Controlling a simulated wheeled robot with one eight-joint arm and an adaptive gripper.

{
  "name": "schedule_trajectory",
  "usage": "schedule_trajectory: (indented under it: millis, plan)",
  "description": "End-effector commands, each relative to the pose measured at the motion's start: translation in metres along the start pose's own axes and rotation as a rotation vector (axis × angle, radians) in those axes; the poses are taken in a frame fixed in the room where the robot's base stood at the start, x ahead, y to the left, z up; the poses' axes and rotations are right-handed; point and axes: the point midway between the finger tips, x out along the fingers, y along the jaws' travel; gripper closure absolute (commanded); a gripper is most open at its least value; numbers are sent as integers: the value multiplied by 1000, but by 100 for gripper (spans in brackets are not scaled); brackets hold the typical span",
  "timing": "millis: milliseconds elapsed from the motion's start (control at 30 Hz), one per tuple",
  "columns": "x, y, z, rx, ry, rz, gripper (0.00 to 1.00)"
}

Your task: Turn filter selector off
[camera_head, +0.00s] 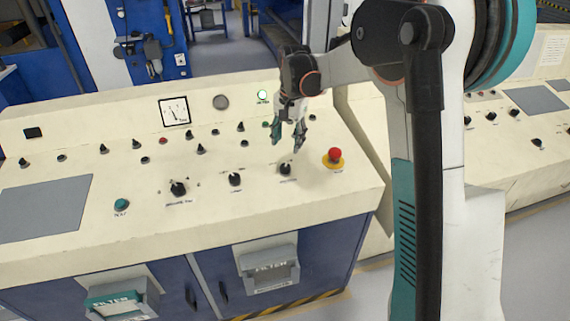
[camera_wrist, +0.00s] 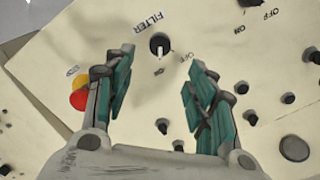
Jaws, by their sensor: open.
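The filter selector is a black round knob (camera_wrist: 160,44) with a white pointer, on the cream console panel beside the word FILTER. In the wrist view the pointer faces down toward the ON label, with the OFF label to the right. The knob also shows in the head view (camera_head: 285,169), left of the red emergency button. My gripper (camera_wrist: 161,60) is open with teal-padded fingers, empty, one finger on either side of the knob in the wrist view. In the head view my gripper (camera_head: 287,144) hangs above and just behind the knob, apart from it.
A red mushroom button on a yellow base (camera_head: 334,157) sits close to the right of the knob. Other black knobs (camera_head: 235,179) lie to the left, and several small knobs stand in rows behind.

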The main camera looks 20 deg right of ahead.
Motion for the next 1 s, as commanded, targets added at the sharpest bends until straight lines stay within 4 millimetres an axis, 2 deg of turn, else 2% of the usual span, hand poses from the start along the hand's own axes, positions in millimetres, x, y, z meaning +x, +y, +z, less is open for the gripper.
schedule_trajectory:
  millis: [33,200,500,700,1000]
  plan:
    - [13,0,0,0,0,0,49]
    - [48,0,0,-1,0,0,49]
    - [95,0,0,-1,1,0,49]
    - [107,0,0,-1,1,0,49]
    - [108,0,0,-1,1,0,49]
